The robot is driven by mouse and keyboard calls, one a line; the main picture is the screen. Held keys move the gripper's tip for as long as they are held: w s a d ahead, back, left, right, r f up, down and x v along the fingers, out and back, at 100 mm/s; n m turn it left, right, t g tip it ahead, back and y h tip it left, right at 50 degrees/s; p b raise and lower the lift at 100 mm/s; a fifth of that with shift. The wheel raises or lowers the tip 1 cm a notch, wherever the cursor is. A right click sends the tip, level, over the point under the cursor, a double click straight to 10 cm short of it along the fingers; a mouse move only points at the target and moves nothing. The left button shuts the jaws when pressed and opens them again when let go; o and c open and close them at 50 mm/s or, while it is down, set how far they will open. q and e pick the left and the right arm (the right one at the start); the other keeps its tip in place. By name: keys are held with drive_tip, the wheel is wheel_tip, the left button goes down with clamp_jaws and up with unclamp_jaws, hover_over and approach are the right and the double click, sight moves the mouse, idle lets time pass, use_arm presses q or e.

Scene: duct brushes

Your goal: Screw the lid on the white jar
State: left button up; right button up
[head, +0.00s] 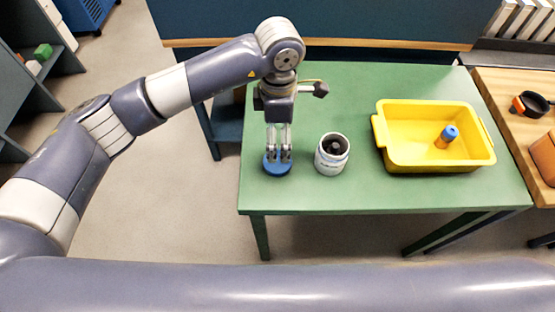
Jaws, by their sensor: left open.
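A white jar (331,165) stands upright and without a lid on the green table, and something dark shows inside its mouth. A round blue lid (276,169) lies on the table to the left of the jar, near the front left corner. My left gripper (278,155) points down directly over the lid, with its fingers open. The fingertips are at or just above the lid, and I cannot tell whether they touch it. The fingers hide part of the lid. My right gripper is not in the view.
A yellow bin (398,160) stands on the table to the right of the jar, with a blue and orange object (446,137) inside. A wooden bench (500,88) adjoins the green table (400,193) on the right. The table behind the jar is clear.

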use_arm(q)
drive_tip(key=p, duration=0.1)
hover_over(278, 161)
wheel_tip(278, 161, down, 5)
drive_tip(key=shift+s+r, duration=0.15)
drive_tip(key=shift+f, duration=0.4)
drive_tip(key=shift+f+p, duration=0.3)
wheel_tip(278, 161, down, 4)
drive_tip(key=shift+r+p, duration=0.15)
drive_tip(key=shift+p, duration=0.45)
drive_tip(key=shift+f, duration=0.45)
